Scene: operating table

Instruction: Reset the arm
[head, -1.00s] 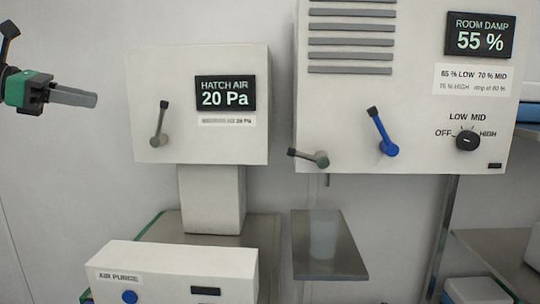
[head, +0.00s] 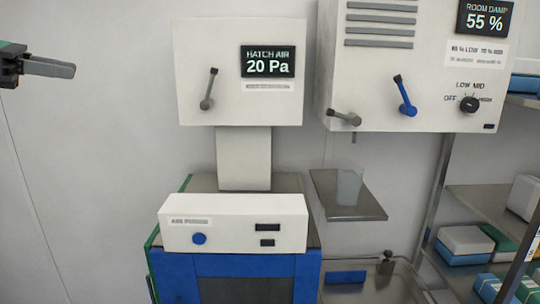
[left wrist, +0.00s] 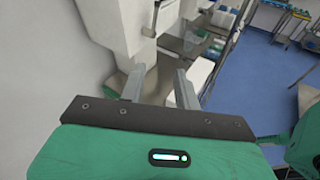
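My left gripper (head: 48,67) is at the upper left of the head view, in front of the bare wall and well left of the HATCH AIR box (head: 225,110). In the left wrist view its two grey fingers (left wrist: 160,88) stand apart with nothing between them, so it is open and empty. The HATCH AIR box reads 20 Pa and has a grey lever (head: 208,90) tilted up to the right. My right gripper does not show clearly in either view.
The ROOM DAMP box (head: 430,60) reads 55 % and has a blue lever (head: 404,97) and a dial (head: 469,103). Below are a small shelf (head: 350,208) with a clear cup (head: 348,186), and the AIR PURGE box (head: 235,235). Shelves with boxes (head: 464,241) stand right. The left wall is clear.

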